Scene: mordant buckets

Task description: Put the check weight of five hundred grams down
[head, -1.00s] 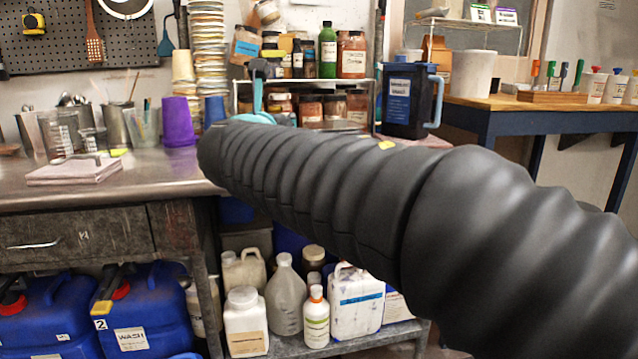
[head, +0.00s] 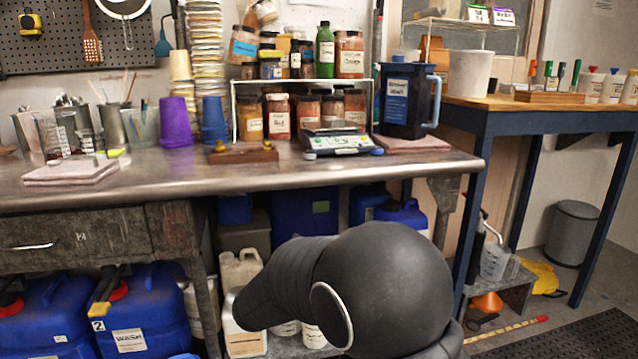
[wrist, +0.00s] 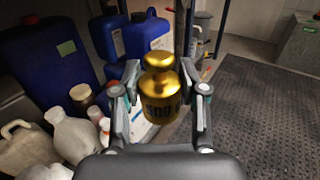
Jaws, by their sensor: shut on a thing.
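The check weight (wrist: 160,92) is a brass-gold knobbed cylinder marked 500. It shows in the wrist view, upright between the two fingers of my gripper (wrist: 160,100), which is shut on it. The weight hangs in the air, with jugs and floor behind it. In the head view my dark arm is low in front of the bench; the gripper and the weight are hidden there. A digital scale (head: 340,141) stands on the steel bench (head: 290,175). To its left is a wooden weight block (head: 243,155) with a small brass piece on it.
A pink pad (head: 412,144) and a dark jug (head: 408,100) stand right of the scale. A shelf of jars (head: 300,110) is behind it. The bench's front middle is clear.

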